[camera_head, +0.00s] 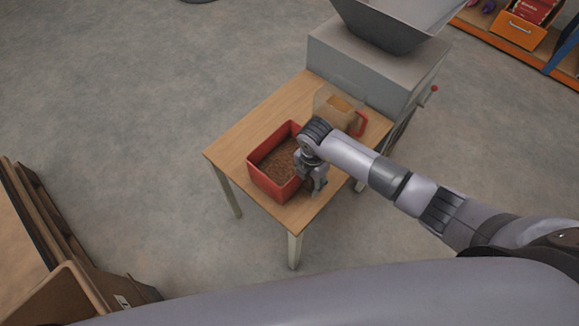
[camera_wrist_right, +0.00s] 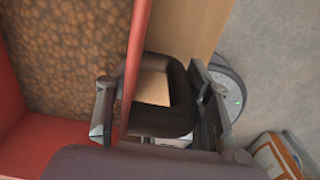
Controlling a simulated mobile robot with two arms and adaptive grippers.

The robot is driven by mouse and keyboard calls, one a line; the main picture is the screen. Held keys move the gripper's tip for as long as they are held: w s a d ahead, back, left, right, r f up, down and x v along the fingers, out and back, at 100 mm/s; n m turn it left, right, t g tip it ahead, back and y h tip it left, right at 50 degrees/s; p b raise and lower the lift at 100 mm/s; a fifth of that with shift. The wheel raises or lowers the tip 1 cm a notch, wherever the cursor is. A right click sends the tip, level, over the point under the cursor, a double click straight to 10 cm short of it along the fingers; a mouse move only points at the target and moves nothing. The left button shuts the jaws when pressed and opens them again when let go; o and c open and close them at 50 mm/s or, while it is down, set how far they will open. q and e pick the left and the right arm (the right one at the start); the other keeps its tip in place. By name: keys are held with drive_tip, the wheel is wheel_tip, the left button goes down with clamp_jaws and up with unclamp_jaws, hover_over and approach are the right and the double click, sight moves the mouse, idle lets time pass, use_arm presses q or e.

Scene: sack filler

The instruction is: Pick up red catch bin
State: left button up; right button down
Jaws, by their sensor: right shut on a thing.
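The red catch bin (camera_head: 273,186) stands on the wooden table, filled with brown granular material. Its red wall (camera_wrist_right: 136,60) and the brown contents (camera_wrist_right: 70,50) also show in the right wrist view. My right gripper (camera_head: 314,181) is at the right side of the bin, pointing down. In the right wrist view, my right gripper (camera_wrist_right: 128,112) has the bin's wall between its fingers, one inside and one outside, and is shut on it. The gripper's body hides part of the bin's right side. My left gripper is not in view.
The wooden table (camera_head: 235,143) has free room to the left of the bin. A clear container with a red handle (camera_head: 361,124) stands behind my right wrist. A grey machine with a hopper (camera_head: 360,70) stands at the table's back. Cardboard (camera_head: 75,290) lies at lower left.

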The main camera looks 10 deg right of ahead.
drive_tip(key=shift+r, duration=0.2)
wheel_tip(320, 180, up, 20)
drive_tip(key=shift+f+b, duration=0.15)
drive_tip(key=shift+b, duration=0.25)
idle(0.5)
